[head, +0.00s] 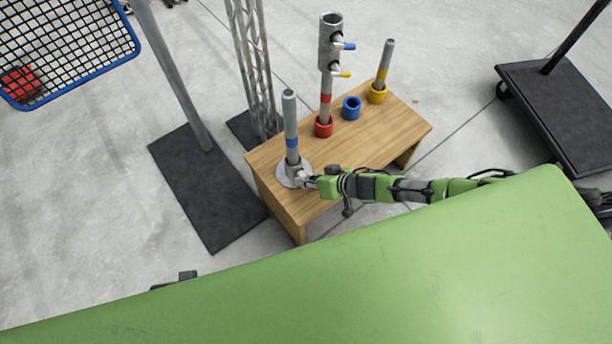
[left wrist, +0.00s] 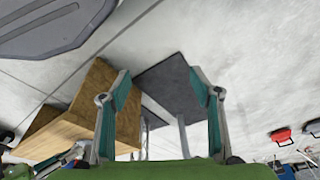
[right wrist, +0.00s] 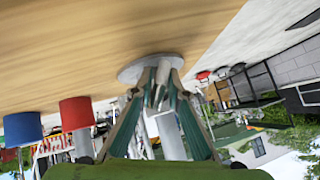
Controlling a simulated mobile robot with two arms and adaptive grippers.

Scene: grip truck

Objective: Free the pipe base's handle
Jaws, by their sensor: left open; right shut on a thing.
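The pipe base (head: 284,175) is a pale grey round flange at the near left corner of the wooden table. A grey pipe with a blue band (head: 290,118) stands upright in it. My right gripper (head: 309,181) reaches in from the right and is shut on the base's handle at the flange's right side. In the right wrist view the flange (right wrist: 130,72) shows beyond the fingertips, and the grey handle (right wrist: 161,84) sits between them, partly hidden. My left gripper (left wrist: 162,85) is open and empty, seen only in its wrist view, away from the base.
On the table (head: 355,150) stand a red-collared pipe (head: 325,105) with two side handles, an empty blue collar (head: 351,108) and a yellow-collared pipe (head: 383,70). A truss (head: 250,60) and a post on a dark plate (head: 205,190) stand left of it.

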